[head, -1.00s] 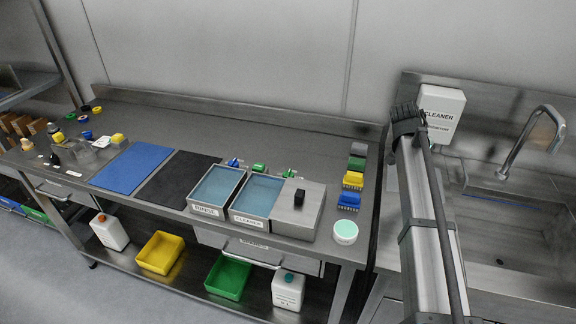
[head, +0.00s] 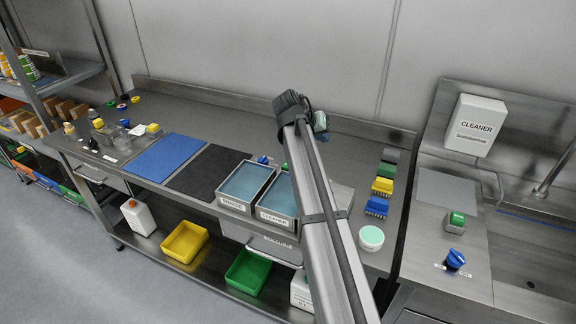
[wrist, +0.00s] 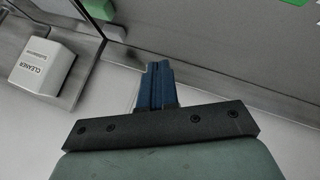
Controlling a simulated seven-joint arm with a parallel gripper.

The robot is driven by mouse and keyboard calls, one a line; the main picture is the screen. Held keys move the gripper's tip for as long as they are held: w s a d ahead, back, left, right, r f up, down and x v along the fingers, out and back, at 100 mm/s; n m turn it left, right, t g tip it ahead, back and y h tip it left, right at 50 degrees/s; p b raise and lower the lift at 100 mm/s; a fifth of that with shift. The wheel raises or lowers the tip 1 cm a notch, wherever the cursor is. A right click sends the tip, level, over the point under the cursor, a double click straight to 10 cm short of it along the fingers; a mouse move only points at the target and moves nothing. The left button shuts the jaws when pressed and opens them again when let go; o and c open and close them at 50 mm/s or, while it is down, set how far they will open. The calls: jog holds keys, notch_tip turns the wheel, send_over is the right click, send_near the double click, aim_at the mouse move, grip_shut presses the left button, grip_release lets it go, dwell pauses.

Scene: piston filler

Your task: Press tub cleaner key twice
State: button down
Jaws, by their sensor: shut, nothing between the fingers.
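A green-topped key on a small grey box (head: 456,221) stands on the sink counter at the right of the head view. A blue knob (head: 455,260) sits in front of it. A white dispenser box labelled CLEANER (head: 476,125) is on the wall above; it also shows at the left of the wrist view (wrist: 42,65). The tub labelled CLEANER (head: 277,215) is partly hidden behind my arm. No label naming the tub cleaner key is readable. In the wrist view, my gripper (wrist: 157,70) has its blue fingers together and empty, apart from the dispenser.
The RINSE tub (head: 246,188) stands left of the cleaner tub. Colored brushes (head: 379,188) and a round white-green tub (head: 371,238) are on the bench's right end. A faucet (head: 548,185) rises at the sink. A grey plate (head: 447,187) lies behind the green key.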

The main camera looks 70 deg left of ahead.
aim_at(286, 166)
jog(key=s+a+r+n+y, duration=0.1)
jog(key=s+a, duration=0.3)
jog(key=s, duration=0.6)
jog(key=shift+s+a+n, duration=0.15)
jog(key=shift+s+n, duration=0.1)
jog(key=shift+n, duration=0.55)
jog(key=shift+f, duration=4.35)
jog(key=shift+f, duration=0.2)
jog(key=shift+f, duration=0.25)
jog(key=shift+f, duration=0.8)
jog(key=shift+r, duration=1.25)
